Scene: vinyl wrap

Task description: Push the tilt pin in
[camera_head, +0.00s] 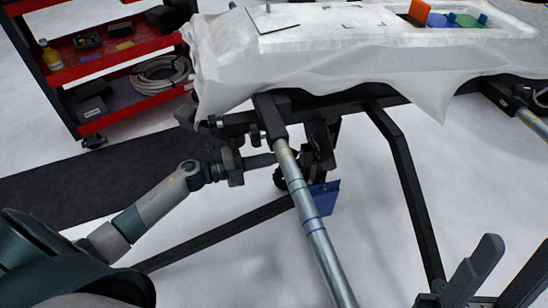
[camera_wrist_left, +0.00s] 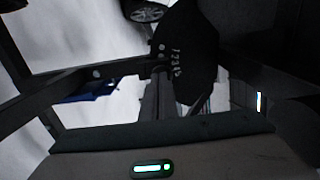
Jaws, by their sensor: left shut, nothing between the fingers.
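My left gripper (camera_head: 272,159) is shut and empty. Its tip reaches the dark tilt bracket (camera_head: 318,150) under the covered table, just behind the silver tube with coloured bands (camera_head: 303,205). I cannot make out the tilt pin itself; the tube and the dark parts hide that spot. In the left wrist view, a dark rounded plate with small white marks (camera_wrist_left: 178,58) stands close ahead of the fingers. Whether the fingertips touch anything there is too dark to tell. My right gripper (camera_head: 490,275) is at the lower right, fingers apart, away from the bracket.
The table's plastic-draped top (camera_head: 300,65) hangs over the frame. A blue plate (camera_head: 324,197) sits below the bracket and shows in the left wrist view (camera_wrist_left: 90,92). A black leg (camera_head: 405,190) stands to the right. A red tool cart (camera_head: 115,65) is at the back left.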

